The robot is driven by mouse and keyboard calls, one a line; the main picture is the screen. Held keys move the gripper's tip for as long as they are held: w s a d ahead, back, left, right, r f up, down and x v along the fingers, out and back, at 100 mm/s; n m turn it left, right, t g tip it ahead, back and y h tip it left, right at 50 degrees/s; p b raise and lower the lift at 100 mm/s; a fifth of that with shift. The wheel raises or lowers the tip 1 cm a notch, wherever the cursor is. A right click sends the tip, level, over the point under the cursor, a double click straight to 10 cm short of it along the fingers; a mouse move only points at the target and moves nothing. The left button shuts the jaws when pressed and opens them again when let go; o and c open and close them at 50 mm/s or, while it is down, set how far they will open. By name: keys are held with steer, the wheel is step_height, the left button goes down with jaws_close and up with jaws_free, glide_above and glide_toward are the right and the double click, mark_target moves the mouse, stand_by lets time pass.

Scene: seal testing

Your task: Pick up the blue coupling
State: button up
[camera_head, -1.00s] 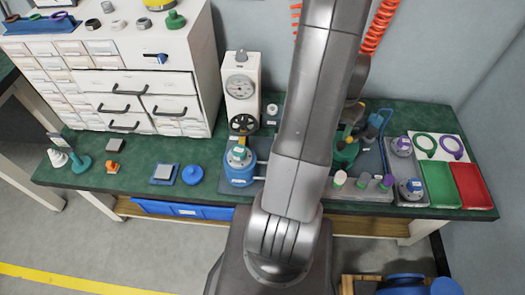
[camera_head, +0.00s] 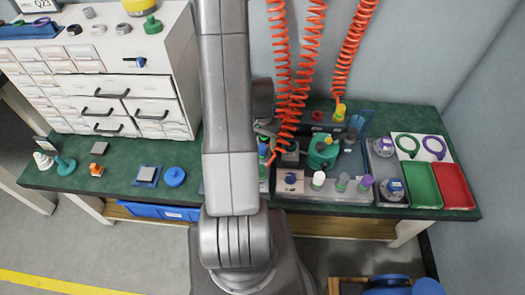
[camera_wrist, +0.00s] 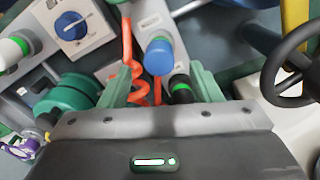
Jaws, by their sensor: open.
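The blue coupling (camera_wrist: 158,57) shows in the wrist view as a short blue cylinder with a pale end, ahead of my gripper (camera_wrist: 163,85) and between the lines of its two pale green fingers. The fingers are apart, and nothing is clearly held. An orange coiled hose runs beside the left finger. A black piece with a green band (camera_wrist: 181,90) lies near the right finger. In the head view a small blue piece (camera_head: 263,149) shows beside my arm at the lower end of an orange coil, probably the same coupling. My gripper is hidden there behind my arm.
Orange coiled hoses (camera_head: 307,60) hang over the bench close to my arm. A green pump-like body (camera_head: 323,151), several capped fittings, a green tray (camera_head: 422,185) and a red tray (camera_head: 453,185) stand to the right. A black handwheel (camera_wrist: 292,78) is near my gripper's right side.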

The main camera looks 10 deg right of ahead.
mark_target(262, 146)
steer(key=shift+s+f, duration=0.2)
steer(key=shift+f, duration=2.05)
steer(key=c, duration=1.1)
steer(key=shift+r, duration=0.1)
